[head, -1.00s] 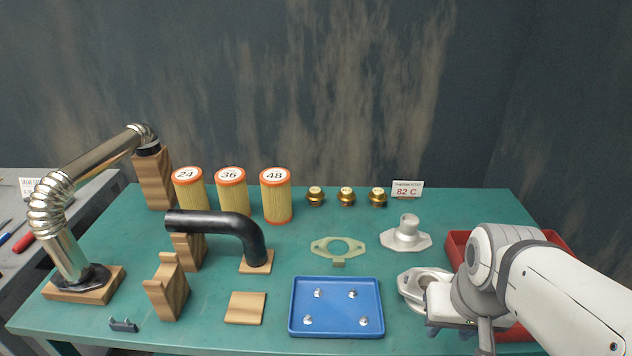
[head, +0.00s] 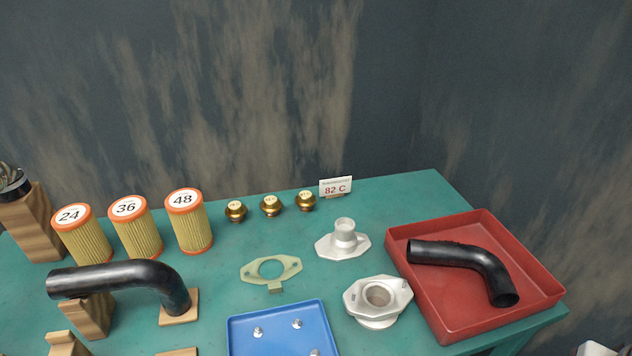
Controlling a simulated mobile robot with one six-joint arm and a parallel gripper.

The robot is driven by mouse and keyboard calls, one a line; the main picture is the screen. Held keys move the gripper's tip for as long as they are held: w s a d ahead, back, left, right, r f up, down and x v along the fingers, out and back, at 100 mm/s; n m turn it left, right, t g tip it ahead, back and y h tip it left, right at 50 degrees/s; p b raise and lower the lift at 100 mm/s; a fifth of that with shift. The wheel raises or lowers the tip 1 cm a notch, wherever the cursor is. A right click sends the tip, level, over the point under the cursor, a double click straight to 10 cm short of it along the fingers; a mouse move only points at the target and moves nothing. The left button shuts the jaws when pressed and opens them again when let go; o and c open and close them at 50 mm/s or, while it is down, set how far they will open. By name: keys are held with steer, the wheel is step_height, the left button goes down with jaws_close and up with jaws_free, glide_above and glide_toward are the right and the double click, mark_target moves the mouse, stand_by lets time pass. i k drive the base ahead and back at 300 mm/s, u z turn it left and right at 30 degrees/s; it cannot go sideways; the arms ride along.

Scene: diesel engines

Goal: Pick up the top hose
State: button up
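Two black bent hoses are in the head view. One hose (head: 125,278) rests across a notched wooden stand (head: 90,318) on the left, and its bent end comes down on a small wooden block (head: 180,308). The other hose (head: 465,262) lies in the red tray (head: 447,322) on the right, with its open end toward the front right. Neither hose carries a readable label, so I cannot tell which one is called top. My gripper is not in this view.
A blue tray with bolts (head: 240,335) is at the front. Aluminium housings (head: 378,300) (head: 343,240) and a gasket (head: 271,271) lie mid-table. Filters (head: 189,222), brass thermostats (head: 271,206) and an 82 C card (head: 335,187) stand behind. Some bare table lies between them.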

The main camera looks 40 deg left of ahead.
mark_target(70, 282)
steer(key=z, duration=0.45)
steer(key=k, duration=2.2)
steer(key=u, duration=2.1)
steer(key=i, duration=1)
steer(key=u, duration=0.05)
